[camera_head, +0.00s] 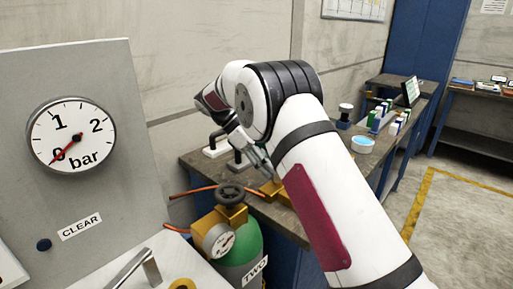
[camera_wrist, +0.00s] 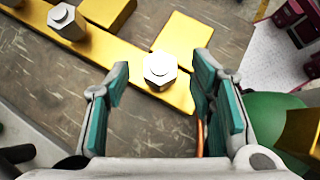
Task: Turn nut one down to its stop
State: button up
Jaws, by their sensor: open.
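In the wrist view, a silver hex nut (camera_wrist: 159,68) stands on a yellow bar (camera_wrist: 118,62). A second hex nut (camera_wrist: 66,22) stands farther along the same bar at upper left. No marking shows which is nut one. My gripper (camera_wrist: 161,82) is open, with a teal-padded finger on each side of the nearer nut in the picture. Gaps show on both sides; its height above the nut is hard to judge. In the head view my gripper (camera_head: 258,160) is over the bench by yellow metal (camera_head: 270,189); the nuts are hidden or too small there.
A green cylinder (camera_head: 240,250) marked TWO, with a gauge (camera_head: 218,240) and dark handwheel (camera_head: 230,191), stands close in front. A panel with a bar dial (camera_head: 70,134) is at left. Dark clamps (camera_head: 217,137) and a blue dish (camera_head: 362,144) are on the bench.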

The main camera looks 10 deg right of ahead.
jog(key=v, duration=0.7)
jog(key=shift+a+r, duration=0.25)
jog(key=shift+r, duration=0.05)
jog(key=shift+w, duration=0.1)
jog(key=s+d+r+m+t+y+p, duration=0.2)
jog(key=s+d+r+m+p, duration=0.15)
jog(key=s+r, duration=0.6)
jog(key=s+d+r+m+t+y+p, duration=0.1)
jog(key=s+d+r+m+y+p, duration=0.2)
jog(key=s+r, duration=0.6)
jog(key=s+f+m+t+y+p, duration=0.1)
jog(key=s+f+m+t, duration=0.1)
jog(key=s, duration=1.1)
jog(key=s+d+f+m+t+y+p, duration=0.1)
jog(key=s+f+m+t+y+p, duration=0.1)
jog(key=s, duration=1.1)
jog(key=shift+f+m+t, duration=0.5)
jog(key=shift+f+m, duration=0.05)
jog(key=shift+m, duration=0.7)
